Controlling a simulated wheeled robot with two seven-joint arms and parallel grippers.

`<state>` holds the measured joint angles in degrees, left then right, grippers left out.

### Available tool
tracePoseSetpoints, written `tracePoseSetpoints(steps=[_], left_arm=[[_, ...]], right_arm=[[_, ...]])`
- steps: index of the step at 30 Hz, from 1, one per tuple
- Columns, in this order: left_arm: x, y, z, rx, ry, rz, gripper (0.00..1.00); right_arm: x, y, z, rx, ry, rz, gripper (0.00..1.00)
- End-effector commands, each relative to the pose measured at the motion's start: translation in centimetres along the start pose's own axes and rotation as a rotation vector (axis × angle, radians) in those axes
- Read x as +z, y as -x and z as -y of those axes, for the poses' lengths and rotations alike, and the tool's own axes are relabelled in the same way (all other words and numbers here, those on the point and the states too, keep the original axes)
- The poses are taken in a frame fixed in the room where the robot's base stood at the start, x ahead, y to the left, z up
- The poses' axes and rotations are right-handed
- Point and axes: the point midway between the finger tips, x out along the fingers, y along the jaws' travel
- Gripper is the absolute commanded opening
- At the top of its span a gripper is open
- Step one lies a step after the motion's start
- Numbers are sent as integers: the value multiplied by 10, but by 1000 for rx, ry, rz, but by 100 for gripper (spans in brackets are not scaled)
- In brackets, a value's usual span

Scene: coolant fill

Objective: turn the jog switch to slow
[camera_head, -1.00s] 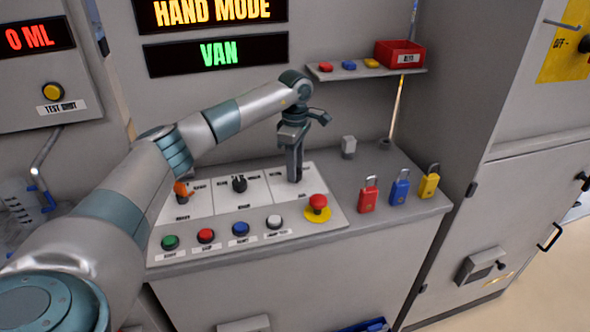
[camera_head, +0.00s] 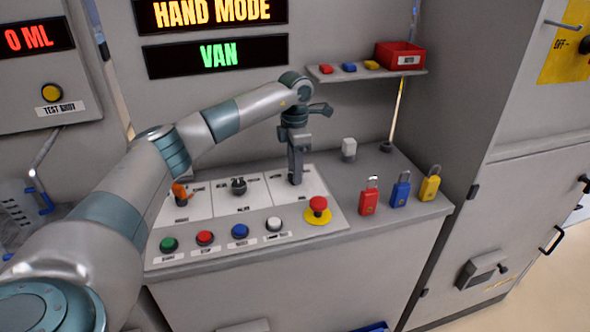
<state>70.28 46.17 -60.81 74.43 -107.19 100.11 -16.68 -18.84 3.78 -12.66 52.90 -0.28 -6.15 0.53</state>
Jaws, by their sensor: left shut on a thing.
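The control panel (camera_head: 262,214) has three labelled switch sections across its sloped top. My left gripper (camera_head: 296,181) points down at the right-hand section and is shut on the jog switch there. The fingers hide that switch, so I cannot see where it points. A black selector (camera_head: 238,187) sits in the middle section, and an orange-handled selector (camera_head: 180,192) sits in the left one. My right gripper is not in view.
Green, red, blue (camera_head: 240,231) and white buttons line the front of the panel. A red emergency stop (camera_head: 318,205) is close to the right of my gripper. Red, blue and yellow padlocks (camera_head: 400,190) stand further right. A shelf with a red bin (camera_head: 399,54) is above.

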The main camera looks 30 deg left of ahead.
Motion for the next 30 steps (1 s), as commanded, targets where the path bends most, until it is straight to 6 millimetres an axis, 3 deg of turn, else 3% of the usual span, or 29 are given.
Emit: tracePoseSetpoints(steps=[11, 12, 14, 24, 30], left_arm=[[0, 1, -1, 2, 8, 3, 9], [0, 1, -1, 2, 8, 3, 39], [0, 1, -1, 2, 7, 2, 50], [0, 1, 0, 1, 6, 1, 50], [1, 11, -1, 1, 6, 3, 50]], right_arm=[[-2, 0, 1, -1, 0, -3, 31], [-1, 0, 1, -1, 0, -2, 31], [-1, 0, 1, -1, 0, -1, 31], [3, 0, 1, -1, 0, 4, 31], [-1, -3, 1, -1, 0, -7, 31]])
